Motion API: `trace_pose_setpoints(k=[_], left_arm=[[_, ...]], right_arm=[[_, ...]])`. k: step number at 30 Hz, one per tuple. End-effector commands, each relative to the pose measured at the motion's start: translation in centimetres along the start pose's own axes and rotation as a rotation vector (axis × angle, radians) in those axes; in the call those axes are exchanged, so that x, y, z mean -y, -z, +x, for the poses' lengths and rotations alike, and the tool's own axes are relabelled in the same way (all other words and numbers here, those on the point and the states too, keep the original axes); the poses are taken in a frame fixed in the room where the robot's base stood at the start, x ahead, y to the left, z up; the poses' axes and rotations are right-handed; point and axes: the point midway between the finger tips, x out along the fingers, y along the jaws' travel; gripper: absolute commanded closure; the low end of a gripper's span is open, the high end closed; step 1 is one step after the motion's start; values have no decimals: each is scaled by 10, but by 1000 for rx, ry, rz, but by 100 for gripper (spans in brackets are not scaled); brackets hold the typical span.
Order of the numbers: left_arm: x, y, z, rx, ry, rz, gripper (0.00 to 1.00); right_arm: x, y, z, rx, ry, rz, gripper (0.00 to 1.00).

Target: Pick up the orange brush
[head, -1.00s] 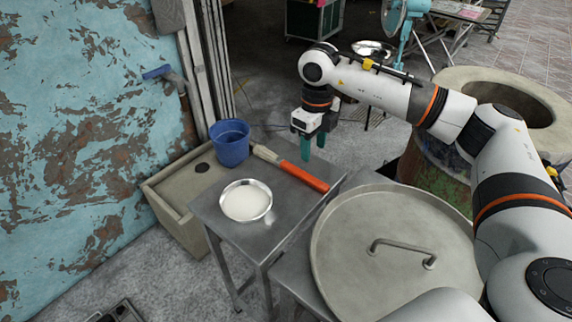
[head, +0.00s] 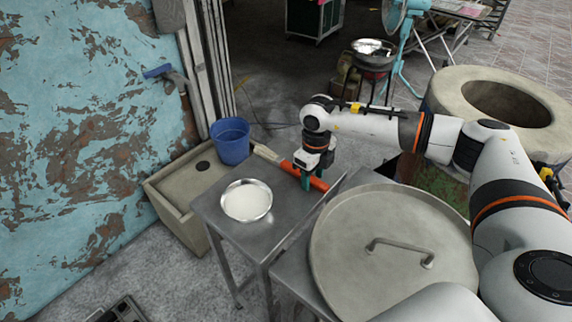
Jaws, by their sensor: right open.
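The orange brush (head: 287,167) lies on the small metal table (head: 230,233), its pale bristle end towards the blue bucket and its orange handle towards the right edge. My right gripper (head: 308,182) points down at the orange handle, its green fingers at the handle's height. The gripper is open, and part of the handle is hidden behind it. I cannot tell whether the fingers touch the handle. My left gripper is not in view.
A metal bowl of white stuff (head: 246,201) stands on the same table. A blue bucket (head: 230,146) is behind it at the basin (head: 167,197). A large round lid with a handle (head: 345,250) lies to the right. The barrel oven (head: 455,85) is behind my right arm.

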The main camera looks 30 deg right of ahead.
Motion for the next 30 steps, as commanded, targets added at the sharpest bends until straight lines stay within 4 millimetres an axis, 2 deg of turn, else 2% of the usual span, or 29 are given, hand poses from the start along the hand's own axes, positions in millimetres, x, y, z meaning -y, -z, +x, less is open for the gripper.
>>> trace_pose_setpoints(k=[2,9,11,22,26,30], left_arm=[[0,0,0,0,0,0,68],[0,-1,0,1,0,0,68],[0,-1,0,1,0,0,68],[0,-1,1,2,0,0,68],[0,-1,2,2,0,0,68],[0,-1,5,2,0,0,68]], right_arm=[[0,0,0,0,0,0,53],[0,0,0,0,0,0,92],[0,0,0,0,0,0,100],[0,1,-5,-3,0,0,100],[0,1,-23,-6,0,1,100],[0,1,-52,-6,-1,0,100]])
